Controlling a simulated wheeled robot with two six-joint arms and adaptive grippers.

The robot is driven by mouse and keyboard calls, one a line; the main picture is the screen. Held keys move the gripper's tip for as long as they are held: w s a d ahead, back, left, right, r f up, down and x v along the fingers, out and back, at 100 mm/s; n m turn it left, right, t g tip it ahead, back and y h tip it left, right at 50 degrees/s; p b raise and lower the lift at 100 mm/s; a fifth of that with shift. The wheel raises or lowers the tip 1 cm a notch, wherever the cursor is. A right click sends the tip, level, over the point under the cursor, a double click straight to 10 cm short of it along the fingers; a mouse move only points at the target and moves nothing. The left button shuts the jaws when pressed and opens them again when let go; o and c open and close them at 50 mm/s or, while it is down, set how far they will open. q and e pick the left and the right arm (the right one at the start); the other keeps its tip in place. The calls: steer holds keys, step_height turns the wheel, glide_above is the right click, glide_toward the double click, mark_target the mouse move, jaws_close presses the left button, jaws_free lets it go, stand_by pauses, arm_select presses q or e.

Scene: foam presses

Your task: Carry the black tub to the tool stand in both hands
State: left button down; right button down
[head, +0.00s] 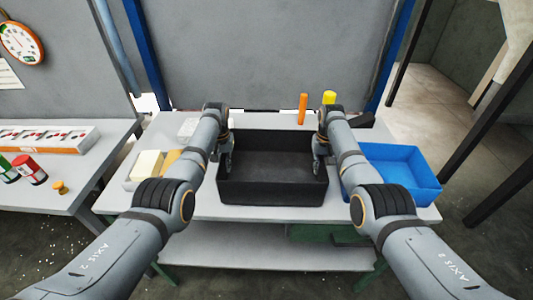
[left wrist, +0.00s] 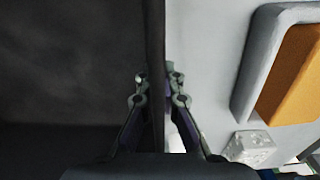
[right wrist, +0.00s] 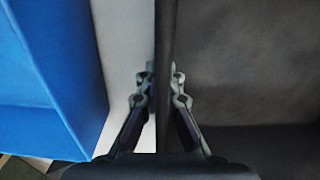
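The black tub (head: 272,190) is an empty open box at the front middle of the light table, and it looks level. My left gripper (head: 226,163) is at its left wall; in the left wrist view the fingers (left wrist: 157,78) are on either side of that wall and close against it. My right gripper (head: 322,152) is at the right wall; in the right wrist view its fingers (right wrist: 164,75) pinch that wall the same way. I cannot tell whether the tub's base touches the table. No tool stand is clearly recognisable.
A blue bin (head: 400,172) stands close right of the tub. A tray with pale and orange blocks (head: 147,165) is on the left. An orange cylinder (head: 303,108) and a yellow one (head: 329,97) stand behind. A second table (head: 60,195) is at far left.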

arm_select(q)
steer(key=shift+w+f, duration=0.15)
steer(key=shift+f, duration=0.45)
arm_select(e)
steer(key=shift+w+f, duration=0.15)
steer(key=shift+f, duration=0.4)
arm_select(q)
steer(key=c, duration=1.6)
jaws_free()
arm_select(e)
steer(key=c, duration=1.6)
jaws_free()
steer(key=shift+f, duration=0.1)
arm_select(q)
steer(key=shift+o, duration=0.4)
arm_select(e)
steer(key=shift+o, duration=0.4)
arm_select(q)
step_height(320, 180, up, 12)
steer(key=shift+r, duration=0.1)
arm_select(e)
step_height(320, 180, up, 12)
steer(key=shift+r, duration=0.1)
